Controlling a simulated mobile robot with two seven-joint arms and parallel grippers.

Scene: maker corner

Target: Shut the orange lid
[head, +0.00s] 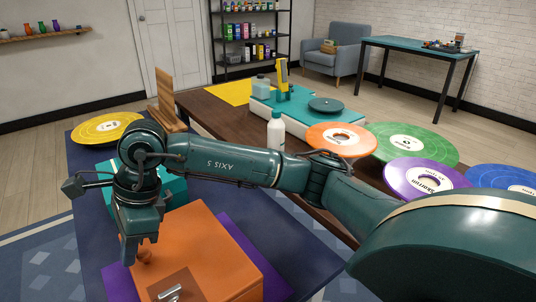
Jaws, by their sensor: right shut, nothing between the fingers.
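An orange box (215,256) stands at the lower middle, with a flat orange lid surface on top as far as I can see. A small orange knob (146,257) shows at its left side. A brown square patch and a silver metal piece (170,293) show near the bottom edge. My right gripper (129,262) points down, shut and empty, just left of the knob; I cannot tell whether it touches. My right arm hides part of the box's far side, and the frame cuts off its near part. My left gripper is not in view.
A teal box (176,186) sits behind my gripper. A yellow disc (107,128), a wooden stand (165,98) and a white bottle (276,132) stand farther back, with several coloured discs at right.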

